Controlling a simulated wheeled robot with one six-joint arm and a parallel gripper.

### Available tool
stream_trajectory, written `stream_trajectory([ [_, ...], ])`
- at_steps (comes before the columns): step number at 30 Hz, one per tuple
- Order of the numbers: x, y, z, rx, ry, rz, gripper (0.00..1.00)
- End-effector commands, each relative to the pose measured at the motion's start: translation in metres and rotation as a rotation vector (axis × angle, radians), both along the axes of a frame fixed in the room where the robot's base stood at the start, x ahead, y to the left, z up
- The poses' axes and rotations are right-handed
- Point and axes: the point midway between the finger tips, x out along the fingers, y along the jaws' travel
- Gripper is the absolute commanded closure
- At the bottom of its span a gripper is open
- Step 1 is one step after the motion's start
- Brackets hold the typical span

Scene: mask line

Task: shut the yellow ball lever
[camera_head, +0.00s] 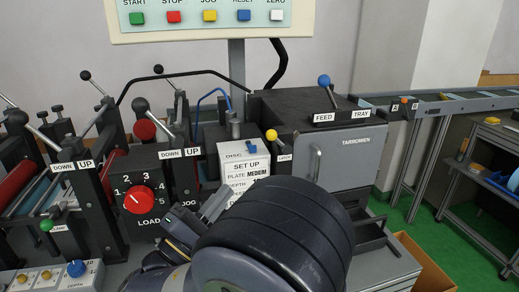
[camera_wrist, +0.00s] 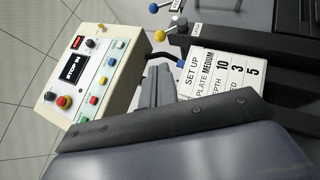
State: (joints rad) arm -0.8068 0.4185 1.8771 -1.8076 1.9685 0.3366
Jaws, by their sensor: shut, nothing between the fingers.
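In the wrist view the yellow ball (camera_wrist: 160,35) is near the top, above the card. My gripper (camera_head: 215,203) is shut and empty, in front of and below the card in the head view, partly hidden by my large dark arm link. In the wrist view my gripper's fingers (camera_wrist: 160,75) lie below the yellow ball, apart from it.
The set-up card (camera_head: 245,168) carries a small blue lever near the yellow one. A blue ball lever (camera_head: 324,80) rises by the FEED TRAY label. Black ball levers and a red LOAD knob (camera_head: 138,200) stand left. A button box (camera_wrist: 95,80) is left in the wrist view.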

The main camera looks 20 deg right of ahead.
Motion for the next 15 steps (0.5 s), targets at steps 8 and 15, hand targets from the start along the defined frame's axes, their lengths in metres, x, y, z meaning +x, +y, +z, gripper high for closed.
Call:
stream_trajectory([
  [8, 0.024, -0.034, 0.022, 0.001, -0.001, -0.006, 1.00],
  [15, 0.049, -0.067, 0.040, 0.000, -0.001, -0.005, 1.00],
])
